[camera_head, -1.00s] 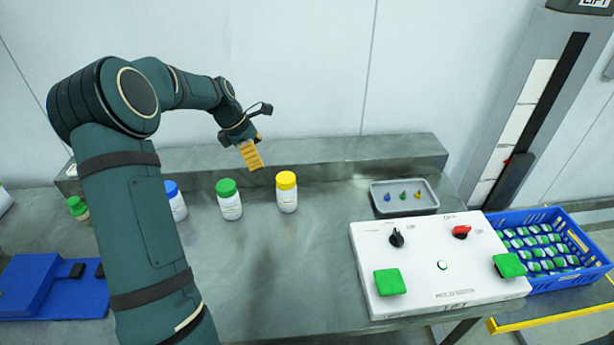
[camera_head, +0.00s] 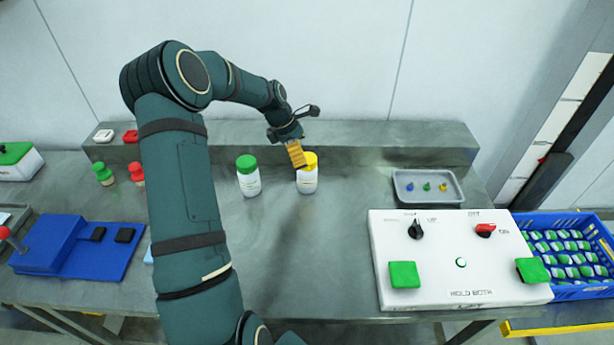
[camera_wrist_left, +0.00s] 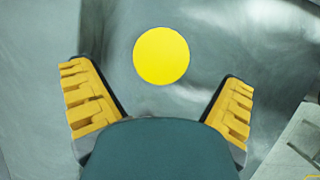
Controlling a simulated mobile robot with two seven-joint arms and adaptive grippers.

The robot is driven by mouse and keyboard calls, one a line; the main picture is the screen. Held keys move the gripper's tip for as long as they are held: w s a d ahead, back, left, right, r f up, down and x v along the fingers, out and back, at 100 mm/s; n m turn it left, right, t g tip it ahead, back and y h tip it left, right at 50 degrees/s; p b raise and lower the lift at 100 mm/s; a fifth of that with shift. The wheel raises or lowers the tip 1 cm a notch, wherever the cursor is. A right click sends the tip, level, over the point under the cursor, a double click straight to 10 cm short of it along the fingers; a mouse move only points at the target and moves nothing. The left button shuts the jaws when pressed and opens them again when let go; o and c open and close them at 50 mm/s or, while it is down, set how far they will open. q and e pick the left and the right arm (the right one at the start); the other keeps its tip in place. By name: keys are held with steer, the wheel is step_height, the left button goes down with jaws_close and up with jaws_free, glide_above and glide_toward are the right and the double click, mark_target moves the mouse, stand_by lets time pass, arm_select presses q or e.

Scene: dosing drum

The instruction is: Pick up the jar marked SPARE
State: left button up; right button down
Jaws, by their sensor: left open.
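A white jar with a yellow lid (camera_head: 308,181) stands upright on the grey bench. A white jar with a green lid (camera_head: 248,180) stands to its left. Their labels are too small to read, so I cannot tell which is marked SPARE. My left gripper (camera_head: 297,153) is over the yellow-lidded jar and partly covers its lid. In the left wrist view the round yellow lid (camera_wrist_left: 161,56) lies between the two open, empty yellow fingers, towards their tips. I cannot tell the height gap. My right gripper is not in view.
A grey tray (camera_head: 400,198) with small coloured pieces and a white control box (camera_head: 390,300) with green buttons stand to the right. A blue crate (camera_head: 590,292) holds several items. A raised ledge (camera_head: 390,150) runs behind the jars. Small green and red bottles stand left of my arm.

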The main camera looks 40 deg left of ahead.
mark_target(307, 174)
arm_select(q)
steer(key=x, duration=0.4)
steer(key=shift+f, duration=0.25)
steer(key=shift+d, duration=0.1)
steer(key=c, duration=1.4)
